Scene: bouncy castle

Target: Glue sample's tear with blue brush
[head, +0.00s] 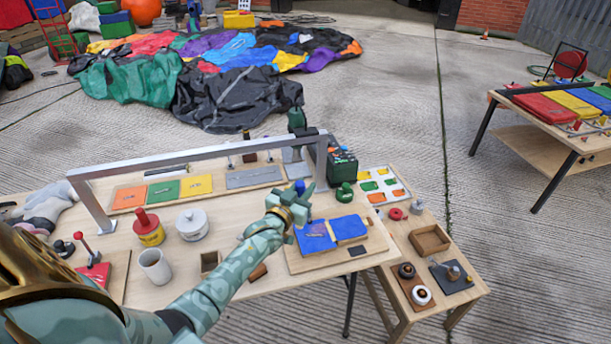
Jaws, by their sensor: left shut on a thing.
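The blue sample (348,228) lies on a wooden board (345,250) at the bench's right part, as two blue areas with a line between them. A small yellowish mark shows on its left part; I cannot make out the tear clearly. My left gripper (296,216) is shut on the blue brush (300,187), whose blue handle top sticks up above the fingers. The gripper is just left of and above the sample's far left corner. The brush's bristles are hidden, so I cannot tell whether they touch the sample. My right gripper is not in view.
A metal frame (200,154) spans the bench behind my gripper. A red-lidded yellow pot (149,231), a grey pot (193,226) and a white cup (155,266) stand left. A green-lidded pot (345,192) stands behind the sample. A side table (425,270) holds small trays.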

